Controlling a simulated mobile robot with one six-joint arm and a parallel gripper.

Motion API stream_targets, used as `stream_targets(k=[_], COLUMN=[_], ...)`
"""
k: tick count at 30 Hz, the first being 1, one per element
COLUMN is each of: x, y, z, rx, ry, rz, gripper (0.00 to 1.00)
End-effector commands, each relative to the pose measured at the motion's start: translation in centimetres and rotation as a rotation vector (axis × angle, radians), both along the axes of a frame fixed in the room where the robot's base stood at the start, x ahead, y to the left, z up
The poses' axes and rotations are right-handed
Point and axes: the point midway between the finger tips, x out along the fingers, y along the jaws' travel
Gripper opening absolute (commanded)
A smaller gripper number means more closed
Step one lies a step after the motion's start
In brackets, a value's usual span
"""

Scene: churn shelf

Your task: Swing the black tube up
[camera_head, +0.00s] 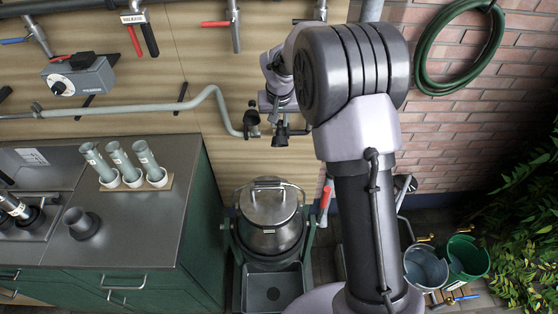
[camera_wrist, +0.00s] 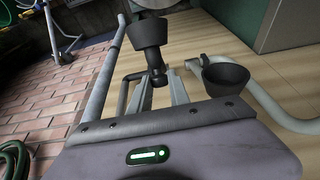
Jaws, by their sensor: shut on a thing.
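My gripper (camera_wrist: 156,84) is shut on a black tube with a flared, cup-like end (camera_wrist: 150,34). The tube's narrow stem lies between the fingers, and the flared end points away from the wrist. In the head view, my gripper (camera_head: 281,117) is in front of the wall, with dark parts of the held tube (camera_head: 281,136) at its tip. A second black cup (camera_wrist: 225,76) sits beside the gripper on the end of the grey wall pipe (camera_wrist: 280,115). That cup (camera_head: 251,122) also shows left of my gripper in the head view. Whether the held tube is fixed at its other end is hidden.
A metal churn with a lid (camera_head: 268,213) stands below the gripper. A counter (camera_head: 135,222) with several grey tubes in a rack is at left. Tools hang on the wood-panelled wall. A green bucket (camera_head: 466,258) and plants (camera_head: 525,225) are at right.

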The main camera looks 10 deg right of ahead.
Motion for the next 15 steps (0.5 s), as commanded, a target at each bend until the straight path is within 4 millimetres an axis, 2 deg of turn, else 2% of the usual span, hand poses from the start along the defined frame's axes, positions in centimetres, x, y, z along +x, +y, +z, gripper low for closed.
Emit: stream_targets(k=[5,15], x=[0.1,2.0], y=[0.0,-0.4], z=[0.0,1.3], rx=[0.0,0.0], ry=[0.0,0.0], rz=[0.0,0.0], gripper=[0.0,0.0])
